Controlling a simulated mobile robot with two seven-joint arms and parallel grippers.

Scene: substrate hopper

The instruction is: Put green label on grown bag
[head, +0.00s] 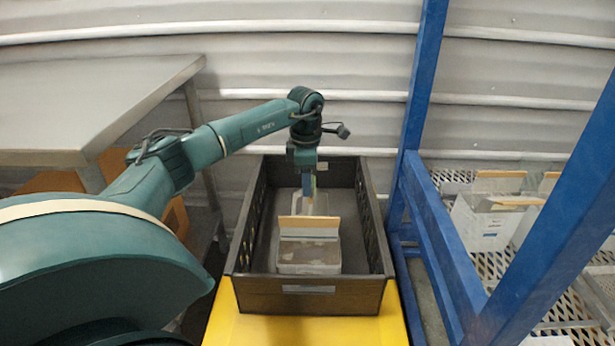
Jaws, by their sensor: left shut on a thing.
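A bag (309,255) with clear and whitish sides, brown contents and a tan strip along its top stands in a dark crate (308,299). My left gripper (309,196) reaches down into the crate just behind the tan strip. Its fingers are shut on a pale, see-through thing (319,204), which looks like bag film; whether it belongs to this bag or to another one behind it, I cannot tell. I can make out no green label. My right gripper is not in view.
The crate rests on a yellow surface (225,325). A blue frame (422,90) stands close on the right, with white, tan-topped bags (485,222) on a perforated shelf (560,315). A metal table (90,95) stands at left, before a corrugated wall.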

